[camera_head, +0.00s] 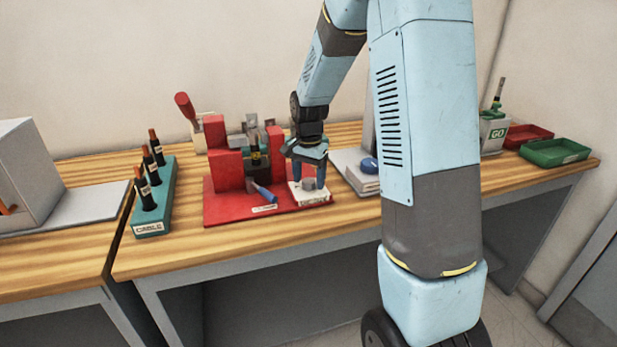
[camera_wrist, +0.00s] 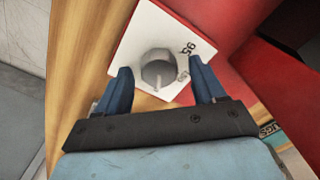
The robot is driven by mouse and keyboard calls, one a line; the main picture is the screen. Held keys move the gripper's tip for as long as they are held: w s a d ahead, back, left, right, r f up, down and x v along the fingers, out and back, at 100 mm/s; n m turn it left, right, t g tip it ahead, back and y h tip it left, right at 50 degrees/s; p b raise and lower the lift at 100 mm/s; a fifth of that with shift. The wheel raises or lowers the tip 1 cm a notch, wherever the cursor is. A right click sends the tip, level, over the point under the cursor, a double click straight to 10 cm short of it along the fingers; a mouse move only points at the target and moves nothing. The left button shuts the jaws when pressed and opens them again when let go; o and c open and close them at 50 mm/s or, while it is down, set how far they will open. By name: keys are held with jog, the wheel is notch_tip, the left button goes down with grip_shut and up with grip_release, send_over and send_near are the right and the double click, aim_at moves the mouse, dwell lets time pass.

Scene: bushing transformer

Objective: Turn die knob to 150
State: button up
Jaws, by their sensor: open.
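The die knob (camera_wrist: 158,68) is a grey round knob on a white plate (camera_wrist: 133,40) with dark markings. One marking reads 95; another beside it is too blurred to read. In the head view the knob (camera_head: 309,184) sits at the right front corner of a red press (camera_head: 228,160) on its red base (camera_head: 235,211). My gripper (camera_head: 308,178) points down over the knob. In the wrist view its blue fingers (camera_wrist: 160,88) are open, one on each side of the knob, with gaps between them and it. Whether the fingertips reach down to knob height is unclear.
A blue-handled lever (camera_head: 262,192) lies just left of the knob plate. A grey device with a blue knob (camera_head: 369,164) stands to the right. A green cable rack (camera_head: 153,205) stands left. Red (camera_head: 528,136) and green (camera_head: 555,152) trays sit at the far right.

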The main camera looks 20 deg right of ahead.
jog(key=shift+c, duration=0.5)
jog(key=c, duration=1)
jog(key=shift+o, duration=0.2)
jog(key=shift+n, duration=0.4)
jog(key=n, duration=0.5)
jog(key=shift+w+n, duration=0.1)
jog(key=shift+n, duration=0.2)
jog(key=n, duration=0.5)
jog(key=shift+a, duration=0.1)
jog(key=shift+n, duration=0.3)
jog(key=o, duration=1.1)
jog(key=shift+c, duration=0.2)
